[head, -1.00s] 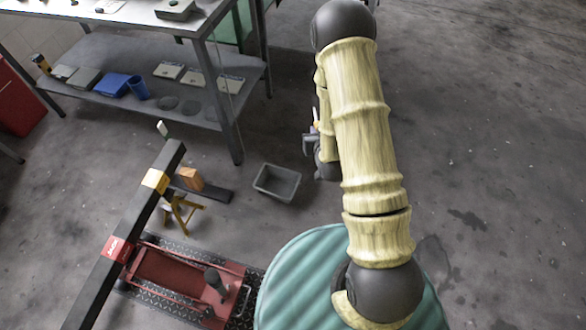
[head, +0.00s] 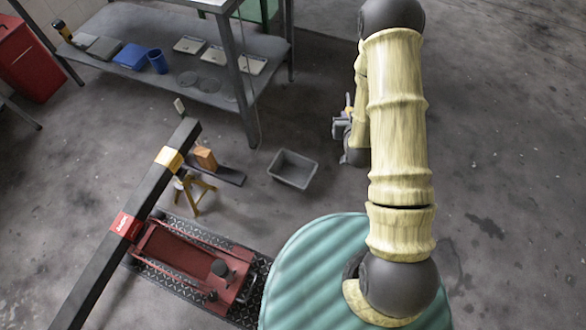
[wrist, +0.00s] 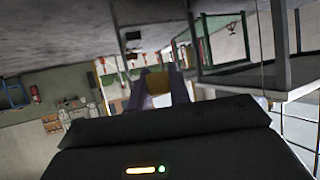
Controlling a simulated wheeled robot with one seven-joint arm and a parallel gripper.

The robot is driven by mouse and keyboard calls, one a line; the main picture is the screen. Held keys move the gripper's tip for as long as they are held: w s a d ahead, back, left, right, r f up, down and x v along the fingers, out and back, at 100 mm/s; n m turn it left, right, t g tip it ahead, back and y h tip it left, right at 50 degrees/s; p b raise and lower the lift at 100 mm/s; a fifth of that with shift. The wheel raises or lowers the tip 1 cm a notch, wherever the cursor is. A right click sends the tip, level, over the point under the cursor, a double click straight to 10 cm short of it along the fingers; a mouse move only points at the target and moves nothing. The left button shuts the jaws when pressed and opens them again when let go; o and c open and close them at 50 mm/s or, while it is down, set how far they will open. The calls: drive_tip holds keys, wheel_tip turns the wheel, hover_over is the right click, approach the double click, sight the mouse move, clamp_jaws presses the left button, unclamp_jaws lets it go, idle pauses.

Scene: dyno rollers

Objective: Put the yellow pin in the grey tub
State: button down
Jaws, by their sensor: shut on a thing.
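The yellow pin (wrist: 157,82) is between the two fingers of my gripper (wrist: 158,90) in the wrist view. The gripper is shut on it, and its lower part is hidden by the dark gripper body. In the head view my gripper (head: 346,108) is held out left of my pale yellow arm, partly hidden by it. The grey tub (head: 292,170) stands on the floor, open at the top, and looks empty. In the head view my gripper appears above and to the right of the tub, apart from it.
A metal table with a lower shelf (head: 217,97) stands behind the tub. Left of the tub are a dark beam (head: 143,205), a small yellow stand (head: 190,190), an orange-brown block (head: 205,157) and a red floor jack (head: 180,255). Floor right of my arm is clear.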

drive_tip(key=w+a+f+n+y+b, duration=0.1)
drive_tip(key=w+a+f+b, duration=0.3)
drive_tip(key=f+b, duration=0.5)
drive_tip(key=w+a+f+n+y+b, duration=0.2)
drive_tip(key=f+b, duration=0.7)
drive_tip(key=f, duration=1.2)
drive_tip(key=w+a+f+n+g+y+b, duration=0.1)
drive_tip(key=w+a+f+b, duration=0.6)
drive_tip(key=f, duration=0.8)
drive_tip(key=a+b, duration=0.2)
drive_tip(key=shift+a+f+n+y, duration=0.3)
drive_tip(key=shift+a+n+y, duration=0.05)
drive_tip(key=shift+n+y, duration=0.05)
drive_tip(key=shift+s, duration=0.1)
wheel_tip(320, 180, down, 5)
drive_tip(key=b, duration=0.2)
drive_tip(key=shift+s+b, duration=0.1)
drive_tip(key=shift+b, duration=0.25)
